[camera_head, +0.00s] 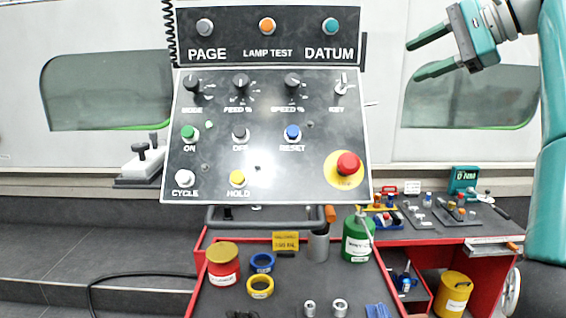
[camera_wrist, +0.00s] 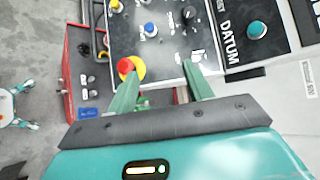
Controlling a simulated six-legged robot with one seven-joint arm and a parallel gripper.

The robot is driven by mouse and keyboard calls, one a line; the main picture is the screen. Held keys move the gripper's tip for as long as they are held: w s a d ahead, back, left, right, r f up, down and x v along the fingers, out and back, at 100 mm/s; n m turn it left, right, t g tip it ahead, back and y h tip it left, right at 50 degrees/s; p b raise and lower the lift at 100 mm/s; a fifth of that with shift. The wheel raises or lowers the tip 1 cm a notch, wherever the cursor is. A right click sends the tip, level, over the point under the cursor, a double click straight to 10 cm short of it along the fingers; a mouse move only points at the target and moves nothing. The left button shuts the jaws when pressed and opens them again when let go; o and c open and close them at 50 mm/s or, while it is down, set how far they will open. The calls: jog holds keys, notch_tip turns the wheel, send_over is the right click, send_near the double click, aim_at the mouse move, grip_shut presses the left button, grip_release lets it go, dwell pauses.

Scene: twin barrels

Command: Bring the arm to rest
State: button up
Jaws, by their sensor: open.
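My gripper (camera_head: 425,58) is at the upper right in the head view, with its two green fingers spread apart and nothing between them. It points left, toward the right side of the control panel (camera_head: 230,160). In the wrist view my gripper (camera_wrist: 158,82) also shows open and empty. Beyond its fingertips lie the panel's red stop button (camera_wrist: 126,66) on its yellow disc and the teal DATUM button (camera_wrist: 257,30). My arm runs down the right edge of the head view.
Below the panel stands a red-framed cart (camera_head: 205,300) with a red-and-yellow tin (camera_head: 223,268), a green can (camera_head: 357,242) and tape rolls. A second red workbench (camera_head: 430,236) with tools stands at the right. A yellow bin (camera_head: 453,295) is under it. Dark floor (camera_head: 50,240) at left looks clear.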

jog(key=s+a+f+n+g+h, duration=0.1)
jog(key=s+a+f+n+h, duration=0.2)
jog(key=s+f, duration=0.5)
jog(key=s+a+f+n+h, duration=0.3)
jog(key=s+f+n, duration=0.3)
jog(key=f, duration=1.5)
jog(key=s+a+f+n+g+h, duration=0.1)
jog(key=s+a+f+n+h, duration=0.2)
jog(key=s+f, duration=0.7)
notch_tip(320, 180, down, 5)
jog(key=shift+s+a+f+n+g, duration=0.1)
jog(key=shift+s+a+n+g, duration=0.2)
jog(key=shift+n, duration=0.5)
